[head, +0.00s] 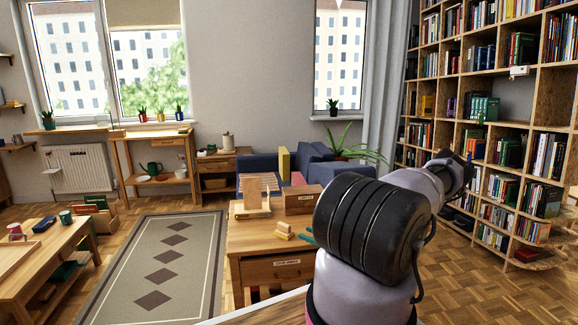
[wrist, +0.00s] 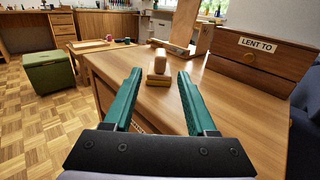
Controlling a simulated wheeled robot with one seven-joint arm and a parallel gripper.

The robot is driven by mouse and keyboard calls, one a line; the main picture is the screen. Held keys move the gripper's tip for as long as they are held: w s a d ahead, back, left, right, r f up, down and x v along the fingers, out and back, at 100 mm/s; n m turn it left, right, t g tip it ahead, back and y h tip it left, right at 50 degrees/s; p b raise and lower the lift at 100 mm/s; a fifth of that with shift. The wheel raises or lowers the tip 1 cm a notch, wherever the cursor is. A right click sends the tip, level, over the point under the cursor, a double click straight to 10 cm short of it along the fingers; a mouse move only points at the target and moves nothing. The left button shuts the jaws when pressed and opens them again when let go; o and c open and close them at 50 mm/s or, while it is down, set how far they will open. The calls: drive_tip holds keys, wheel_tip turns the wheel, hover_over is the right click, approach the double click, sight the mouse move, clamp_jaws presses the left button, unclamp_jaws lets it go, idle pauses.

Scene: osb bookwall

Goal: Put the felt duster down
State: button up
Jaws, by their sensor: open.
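The felt duster (wrist: 158,72), a pale wooden block with a yellow lower part, rests on the wooden desk top (wrist: 228,105). It also shows in the head view (head: 284,230), near the desk's front right. My gripper (wrist: 159,82) has two teal fingers, spread apart with nothing held between them. The duster appears just past the fingertips, in line with the gap. In the head view, a bit of teal finger shows beside the duster; my arm hides the rest of the gripper.
A wooden drawer box labelled "LENT TO" (wrist: 262,60) stands right of the duster. A tilted wooden stand (wrist: 186,25) is behind it. A green box (wrist: 50,72) sits on the floor at left. A tall bookcase (head: 505,110) fills the head view's right.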

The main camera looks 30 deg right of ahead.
drive_tip(key=s+a+r+n+g, duration=0.1)
drive_tip(key=a+r+n+g, duration=0.45)
drive_tip(key=r, duration=0.45)
drive_tip(key=s+a+r+n+g, duration=0.2)
drive_tip(key=a+r+n+g, duration=0.3)
drive_tip(key=r, duration=0.5)
drive_tip(key=s+a+r+n+g, duration=0.1)
drive_tip(key=a+r+n+g, duration=0.2)
drive_tip(key=a+r+n, duration=0.5)
drive_tip(key=s+a+r+n+t+h, duration=0.2)
drive_tip(key=s+r+n+h, duration=0.1)
drive_tip(key=s+r, duration=0.8)
drive_tip(key=s+a+r+n+t+h, duration=0.3)
drive_tip(key=s+r+n, duration=0.1)
drive_tip(key=s+r, duration=0.6)
drive_tip(key=shift+s+a+r+h, duration=0.2)
drive_tip(key=shift+s+r+h, duration=0.2)
drive_tip(key=shift+r, duration=1.3)
drive_tip(key=shift+w, duration=0.1)
